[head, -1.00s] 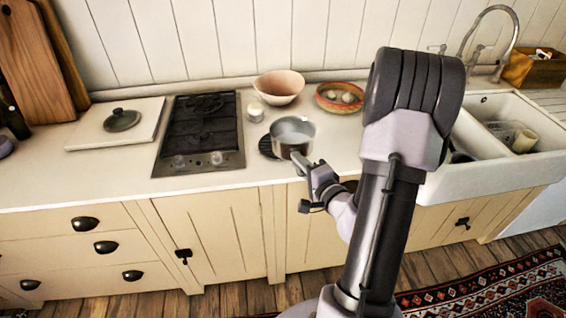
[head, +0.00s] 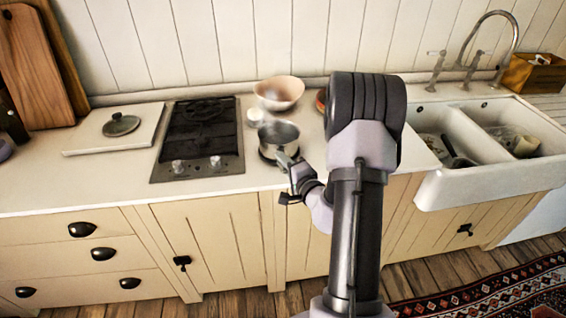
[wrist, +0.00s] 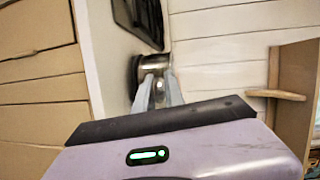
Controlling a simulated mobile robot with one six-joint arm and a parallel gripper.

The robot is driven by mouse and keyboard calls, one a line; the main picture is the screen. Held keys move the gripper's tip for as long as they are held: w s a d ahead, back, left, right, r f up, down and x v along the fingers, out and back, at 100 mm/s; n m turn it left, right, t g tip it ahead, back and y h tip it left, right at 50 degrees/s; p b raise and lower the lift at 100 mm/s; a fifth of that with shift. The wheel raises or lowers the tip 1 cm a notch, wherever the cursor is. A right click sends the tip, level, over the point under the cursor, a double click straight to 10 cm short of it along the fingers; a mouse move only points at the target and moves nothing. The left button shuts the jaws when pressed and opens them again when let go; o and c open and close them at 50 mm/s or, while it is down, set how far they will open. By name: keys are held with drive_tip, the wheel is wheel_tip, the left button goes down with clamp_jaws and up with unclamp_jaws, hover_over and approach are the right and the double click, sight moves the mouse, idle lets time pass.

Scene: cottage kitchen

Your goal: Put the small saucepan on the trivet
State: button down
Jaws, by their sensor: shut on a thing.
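The small steel saucepan (head: 279,133) is upright to the right of the hob in the head view, with its handle toward me. The dark trivet (head: 264,157) shows only as a dark edge under the pan's lower left side. The pan hides the rest, and I cannot tell whether the pan touches it. My gripper (head: 287,164) is shut on the saucepan's handle at the counter's front. In the wrist view, the fingers of my gripper (wrist: 154,84) reach to the saucepan (wrist: 154,63), which is partly hidden behind them.
The black hob (head: 200,138) is left of the pan. A small pale jar (head: 255,117) and a pink bowl (head: 279,93) stand close behind it. A lid (head: 121,125) lies on a white board (head: 85,142). The white sink (head: 480,185) is at right.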

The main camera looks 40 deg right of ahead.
drive_tip(key=c, duration=1.4)
unclamp_jaws()
